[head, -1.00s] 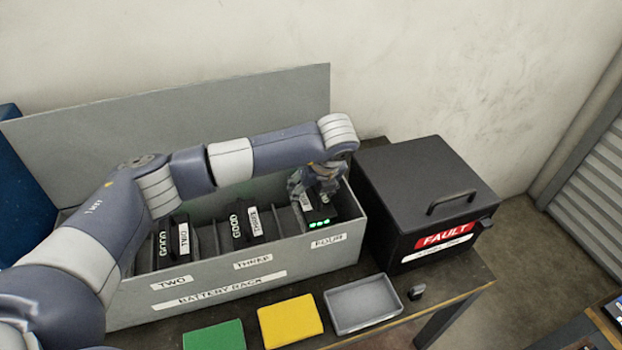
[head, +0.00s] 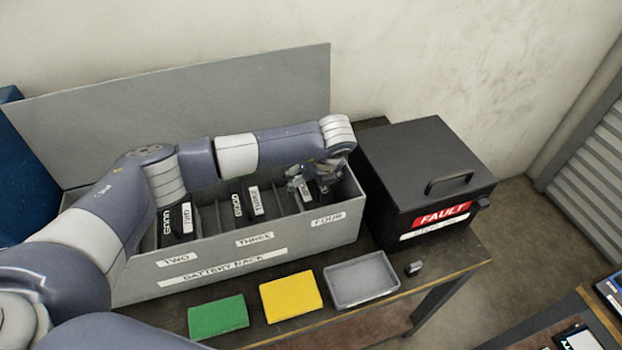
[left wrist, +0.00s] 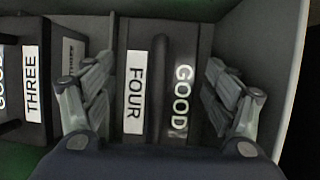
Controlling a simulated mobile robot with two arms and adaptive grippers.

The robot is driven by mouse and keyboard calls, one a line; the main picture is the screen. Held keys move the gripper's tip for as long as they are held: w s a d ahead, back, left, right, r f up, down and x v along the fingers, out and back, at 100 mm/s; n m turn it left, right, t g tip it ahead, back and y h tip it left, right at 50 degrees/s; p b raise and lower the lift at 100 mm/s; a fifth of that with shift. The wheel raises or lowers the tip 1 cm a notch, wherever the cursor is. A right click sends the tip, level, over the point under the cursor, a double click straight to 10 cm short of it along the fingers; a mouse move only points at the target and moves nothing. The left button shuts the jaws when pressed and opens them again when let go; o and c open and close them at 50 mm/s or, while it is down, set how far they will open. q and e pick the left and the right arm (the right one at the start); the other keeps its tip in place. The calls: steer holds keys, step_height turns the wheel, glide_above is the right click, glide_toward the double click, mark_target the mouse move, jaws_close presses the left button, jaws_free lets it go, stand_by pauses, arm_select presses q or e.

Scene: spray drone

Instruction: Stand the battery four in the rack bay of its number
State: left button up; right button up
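Battery four (left wrist: 158,85) is a black block with a raised middle handle and white FOUR and GOOD labels. In the head view battery four (head: 307,188) stands low in the rack's right-end bay, behind the FOUR label (head: 328,219) on the battery rack (head: 215,262). My left gripper (left wrist: 160,75) is open above it, with a finger on either side of the battery and apart from its handle. In the head view my left gripper (head: 314,176) partly hides the battery. My right gripper is not in view.
Batteries two (head: 176,222) and three (head: 250,205) stand in their bays. A black FAULT box (head: 410,170) is right of the rack. A green pad (head: 218,316), a yellow pad (head: 291,296) and a grey tray (head: 362,280) lie in front.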

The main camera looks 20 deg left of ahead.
arm_select(q)
steer(key=shift+w, duration=0.1)
steer(key=shift+d+r, duration=0.15)
steer(key=shift+r, duration=0.2)
steer(key=b+v, duration=0.3)
steer(key=v, duration=0.8)
